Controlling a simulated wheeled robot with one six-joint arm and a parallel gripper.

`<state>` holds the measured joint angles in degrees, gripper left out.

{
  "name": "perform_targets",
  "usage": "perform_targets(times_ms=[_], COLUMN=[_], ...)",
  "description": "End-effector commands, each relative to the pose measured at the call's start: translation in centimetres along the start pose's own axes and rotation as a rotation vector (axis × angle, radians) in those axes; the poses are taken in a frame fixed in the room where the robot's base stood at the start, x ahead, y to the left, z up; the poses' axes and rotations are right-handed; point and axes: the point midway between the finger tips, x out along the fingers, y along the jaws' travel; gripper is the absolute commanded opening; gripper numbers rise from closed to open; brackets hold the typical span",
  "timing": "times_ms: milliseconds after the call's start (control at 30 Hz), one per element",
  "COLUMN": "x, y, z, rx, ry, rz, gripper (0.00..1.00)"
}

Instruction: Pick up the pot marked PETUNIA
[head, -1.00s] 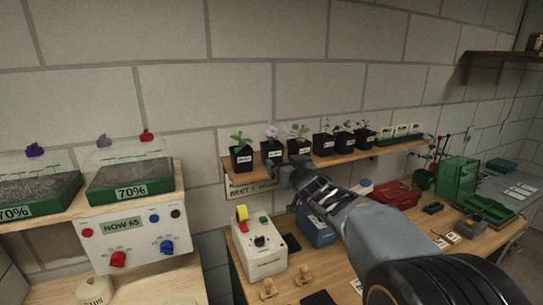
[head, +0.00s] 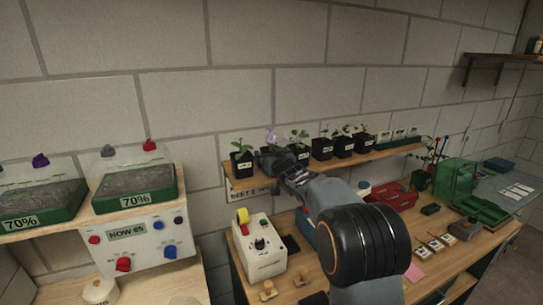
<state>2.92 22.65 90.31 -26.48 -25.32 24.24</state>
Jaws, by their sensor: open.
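Several small black pots with white labels stand in a row on the wooden wall shelf (head: 240,181). The label writing is too small to read, so I cannot tell which pot is marked PETUNIA. The leftmost pot (head: 242,166) holds a green plant. The second plant (head: 271,137) has pale purple flowers, and its pot is mostly hidden by my gripper (head: 270,158). The third pot (head: 299,152) is just right of the gripper. My gripper is open at the second pot; I cannot tell whether its fingers are around that pot or touching it.
More potted plants (head: 344,145) and small labelled items (head: 395,136) continue to the right on the shelf. Covered seed trays (head: 135,185) are at left.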

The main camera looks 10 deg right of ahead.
Motion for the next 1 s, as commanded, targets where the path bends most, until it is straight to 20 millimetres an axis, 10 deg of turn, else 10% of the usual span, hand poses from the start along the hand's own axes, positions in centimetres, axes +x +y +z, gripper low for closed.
perform_targets(times_ms=[333,1000], x=[0.56,0.53], y=[0.01,0.01], z=[0.05,-0.06], rx=[0.000,0.000], ry=[0.000,0.002], rz=[0.000,0.000], gripper=[1.00,0.45])
